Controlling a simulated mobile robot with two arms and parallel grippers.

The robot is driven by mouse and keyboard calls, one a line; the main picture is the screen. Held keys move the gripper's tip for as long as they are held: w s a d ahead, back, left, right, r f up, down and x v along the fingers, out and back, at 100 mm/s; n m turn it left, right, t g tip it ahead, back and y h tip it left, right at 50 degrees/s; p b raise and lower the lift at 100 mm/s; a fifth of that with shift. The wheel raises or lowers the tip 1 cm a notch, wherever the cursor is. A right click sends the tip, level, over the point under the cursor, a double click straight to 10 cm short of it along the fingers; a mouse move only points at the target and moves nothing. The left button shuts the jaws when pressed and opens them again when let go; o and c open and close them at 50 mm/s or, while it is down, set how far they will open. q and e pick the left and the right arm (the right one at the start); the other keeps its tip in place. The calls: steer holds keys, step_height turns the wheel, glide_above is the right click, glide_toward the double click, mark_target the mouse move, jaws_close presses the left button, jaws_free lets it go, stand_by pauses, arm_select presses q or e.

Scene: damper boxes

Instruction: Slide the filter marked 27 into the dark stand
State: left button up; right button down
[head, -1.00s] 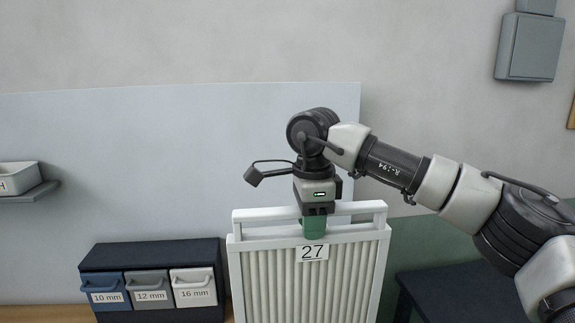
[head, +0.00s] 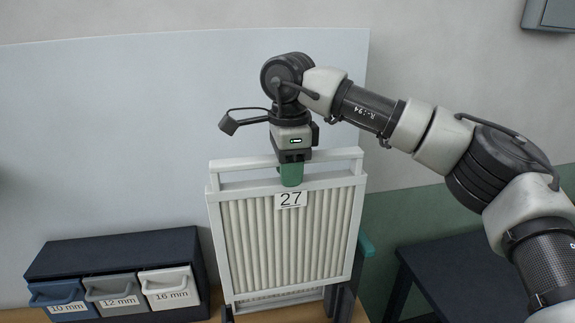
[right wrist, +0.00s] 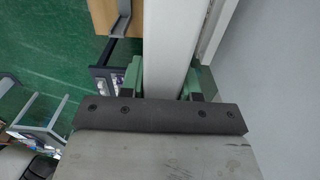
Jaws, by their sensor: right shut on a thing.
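The filter marked 27 (head: 290,235) is a white-framed panel with pleats and a top bar. It hangs upright, slightly tilted in the head view. My right gripper (head: 291,172), with green fingers, is shut on its top bar. The right wrist view shows the fingers (right wrist: 165,82) on both sides of the pale filter bar (right wrist: 169,45). Dark uprights of the stand (head: 346,297) show behind and below the filter. The filter hides most of the stand. I cannot tell whether its lower edge touches the stand. My left gripper is not in view.
A dark rack (head: 120,254) with blue, grey and white bins stands left of the filter on a wooden surface. A dark table (head: 450,270) stands at the right. A pale panel (head: 120,130) covers the wall behind. A teal piece (head: 366,246) shows beside the filter's right edge.

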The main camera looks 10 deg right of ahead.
mark_target(289, 207)
steer(key=shift+s+f+b, duration=0.3)
steer(key=shift+f+b, duration=0.25)
steer(key=shift+f, duration=0.1)
steer(key=f, duration=0.1)
steer(key=f+b, duration=0.2)
steer(key=shift+w+f, duration=0.15)
steer(key=shift+w, duration=0.1)
steer(key=shift+f, duration=0.15)
steer(key=shift+s, duration=0.1)
steer(key=shift+f, duration=0.1)
steer(key=shift+f+b, duration=1.25)
steer(key=shift+f, duration=0.2)
